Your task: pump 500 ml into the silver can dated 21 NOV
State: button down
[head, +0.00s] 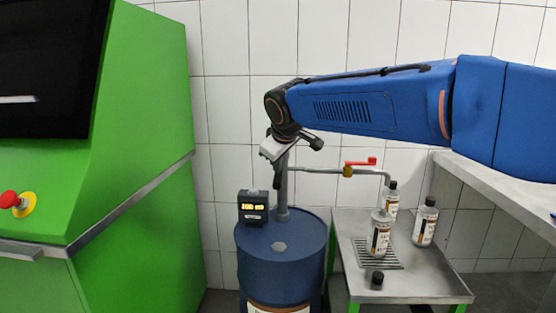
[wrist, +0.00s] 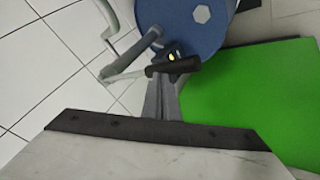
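A blue drum (head: 282,250) carries a grey hand pump (head: 282,190); the drum also shows in the wrist view (wrist: 200,40). My gripper (head: 272,158) is at the pump's top. In the wrist view its fingers (wrist: 163,80) are close together on the black pump handle (wrist: 180,66). The outlet pipe runs right past a red-handled valve (head: 360,163) to a spout. A silver can (head: 379,238) without a black cap stands under the spout on a grate. Two capped silver cans stand behind it (head: 391,200) and to its right (head: 425,222). Label dates are too small to read.
A meter with a lit yellow display (head: 253,207) stands on the drum; I cannot read it surely. A loose black cap (head: 377,280) lies on the steel bench (head: 425,285). A green machine (head: 140,200) stands left, and a pale worktop (head: 500,185) right.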

jog(key=shift+w+r, duration=0.15)
jog(key=shift+r, duration=1.35)
jog(key=shift+w+r, duration=0.15)
jog(key=shift+r, duration=1.35)
jog(key=shift+w+r, duration=0.15)
jog(key=shift+r, duration=1.1)
jog(key=shift+w+r, duration=0.1)
jog(key=shift+r, duration=1.15)
jog(key=s+d+f+m+g, duration=0.1)
jog(key=s+d+f+m, duration=0.1)
jog(key=s+d+f, duration=0.35)
jog(key=s+d+f+m+h, duration=0.1)
jog(key=s+d+f, duration=0.1)
jog(key=s+d, duration=0.55)
jog(key=s+d+f+m+g, duration=0.15)
jog(key=s+d+f, duration=0.25)
jog(key=d, duration=0.5)
jog(key=s+d+f+m, duration=0.3)
jog(key=s+d+f, duration=0.2)
jog(key=s+f, duration=0.5)
jog(key=s+d+f+m, duration=0.3)
jog(key=s+d+f, duration=0.2)
jog(key=s+f, duration=0.5)
jog(key=shift+s+d+f+h, duration=0.15)
jog(key=shift+s+f+h, duration=0.15)
jog(key=shift+s, duration=0.55)
